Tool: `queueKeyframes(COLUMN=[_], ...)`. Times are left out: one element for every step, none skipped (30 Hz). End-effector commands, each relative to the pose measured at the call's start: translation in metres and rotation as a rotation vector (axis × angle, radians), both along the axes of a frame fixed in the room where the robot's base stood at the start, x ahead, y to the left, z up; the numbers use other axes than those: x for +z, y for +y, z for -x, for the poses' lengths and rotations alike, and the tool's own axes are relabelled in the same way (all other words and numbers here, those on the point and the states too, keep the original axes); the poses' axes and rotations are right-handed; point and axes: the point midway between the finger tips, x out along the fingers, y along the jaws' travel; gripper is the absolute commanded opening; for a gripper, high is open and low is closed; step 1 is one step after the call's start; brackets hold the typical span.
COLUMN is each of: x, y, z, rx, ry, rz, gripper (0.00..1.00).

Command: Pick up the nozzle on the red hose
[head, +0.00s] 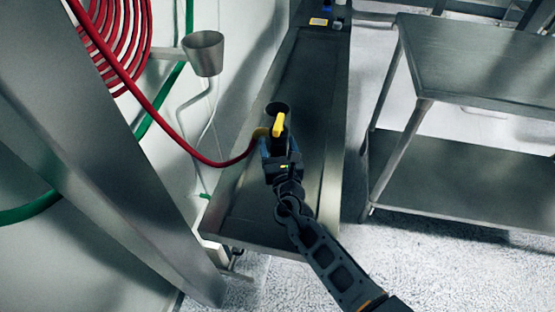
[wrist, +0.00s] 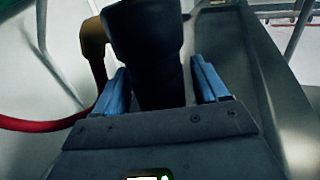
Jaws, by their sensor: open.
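The nozzle (head: 279,122) on the red hose (head: 205,157) is black and yellow. In the head view it is above the long metal trough, at my gripper (head: 277,150). In the wrist view the dark nozzle body (wrist: 148,50) stands between the two blue fingers of my gripper (wrist: 160,88). The fingers are open, one on each side, with the left finger close to the body. A tan fitting (wrist: 93,38) joins the red hose (wrist: 40,125) on the left. I cannot tell whether either finger touches the nozzle.
A long metal trough (head: 262,232) runs below my gripper. A metal cup holder (head: 203,53) is on the wall to the left, near the coiled hose. A steel shelf table (head: 480,62) stands to the right. A large metal panel (head: 75,130) fills the left foreground.

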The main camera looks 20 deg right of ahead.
Motion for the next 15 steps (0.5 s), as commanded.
queueKeyframes(x=[-0.0009,-0.0010,-0.0011,-0.0011,-0.0010,-0.0010,-0.0009,-0.0009,-0.0009,-0.0008,-0.0008,-0.0008,-0.0008,-0.0008,-0.0008], y=[-0.0015,-0.0020,-0.0023,-0.0024,-0.0025,-0.0025,-0.0025,-0.0024,-0.0024,-0.0023,-0.0023,-0.0023,-0.0022,-0.0022,-0.0022], z=[-0.0048,-0.0064,-0.0080,-0.0087,-0.0090,-0.0090,-0.0089,-0.0088,-0.0087,-0.0087,-0.0086,-0.0086,-0.0086,-0.0085,-0.0085], rx=[-0.001,0.000,0.000,0.000,0.000,0.000,0.000,0.000,0.000,0.000,0.000,0.000,0.000,0.000,0.000], ry=[0.000,0.001,0.001,0.002,0.002,0.002,0.002,0.002,0.001,0.001,0.001,0.001,0.001,0.001,0.001], rz=[0.000,0.000,0.000,0.000,0.000,0.000,0.000,0.000,0.000,0.000,0.000,0.000,0.000,0.000,0.000], gripper=[0.73,0.73,0.73,0.73,0.73,0.73,0.73,0.73,0.73,0.73,0.70,0.66,0.63,0.61,0.57])
